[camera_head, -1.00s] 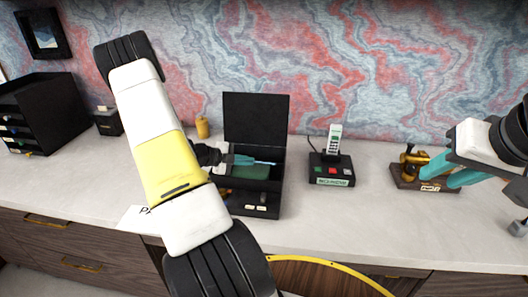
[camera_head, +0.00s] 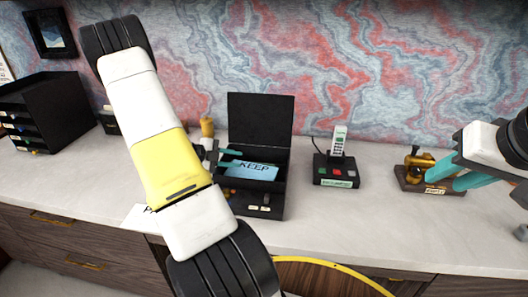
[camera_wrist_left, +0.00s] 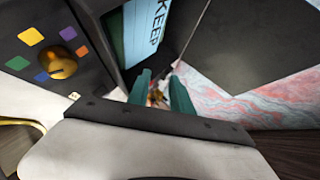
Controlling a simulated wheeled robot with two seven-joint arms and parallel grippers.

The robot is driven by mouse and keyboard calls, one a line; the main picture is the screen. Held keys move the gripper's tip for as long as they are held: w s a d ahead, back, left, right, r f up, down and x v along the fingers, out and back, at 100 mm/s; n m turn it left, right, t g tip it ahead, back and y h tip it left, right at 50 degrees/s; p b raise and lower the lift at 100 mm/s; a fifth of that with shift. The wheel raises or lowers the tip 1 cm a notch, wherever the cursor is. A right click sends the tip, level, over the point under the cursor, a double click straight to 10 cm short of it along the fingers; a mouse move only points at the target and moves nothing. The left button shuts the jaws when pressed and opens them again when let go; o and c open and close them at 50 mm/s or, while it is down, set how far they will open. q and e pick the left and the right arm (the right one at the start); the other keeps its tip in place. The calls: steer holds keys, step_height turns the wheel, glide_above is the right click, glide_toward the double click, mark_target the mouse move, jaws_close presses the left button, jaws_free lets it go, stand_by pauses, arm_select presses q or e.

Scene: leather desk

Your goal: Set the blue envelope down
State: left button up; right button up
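The blue envelope (camera_head: 252,171), a light blue rectangle with the word KEEP, lies inside the open black box (camera_head: 262,203). It also shows in the left wrist view (camera_wrist_left: 140,30), beyond the fingers. My left gripper (camera_head: 229,158) is at the left part of the box opening, next to the envelope. In the left wrist view its teal fingers (camera_wrist_left: 161,95) stand apart with no envelope between them. The envelope's left part is partly hidden by the gripper in the head view. My right gripper (camera_head: 452,175) is open by a golden object (camera_head: 419,163) on a wooden base.
The box lid (camera_head: 261,121) stands upright behind the box. A phone on a black base (camera_head: 336,171) stands to the right. A yellow cylinder (camera_head: 207,127) is behind my left arm. A black drawer rack (camera_head: 57,112) is at the far left. The front right desk is clear.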

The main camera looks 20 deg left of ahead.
arm_select(q)
steer(key=v, duration=0.4)
steer(key=shift+d+r, duration=0.2)
steer(key=shift+r, duration=0.1)
steer(key=s+d+r+m+g+y, duration=0.1)
steer(key=s+d+r+m+g, duration=0.2)
steer(key=d+r+m, duration=0.7)
steer(key=s+d+r+m+g, duration=0.3)
steer(key=d+r+m, duration=0.2)
steer(key=d+m, duration=0.9)
steer(key=s+d+r+m+t+y, duration=0.1)
steer(key=s+m, duration=0.4)
steer(key=m, duration=0.9)
steer(key=s+d+r+m+t+y, duration=0.1)
steer(key=s+r+m, duration=0.5)
steer(key=m, duration=0.8)
steer(key=shift+s+d+r+m+y, duration=0.3)
steer(key=shift+d+y, duration=0.45)
steer(key=shift+y, duration=0.45)
steer(key=shift+c, duration=0.5)
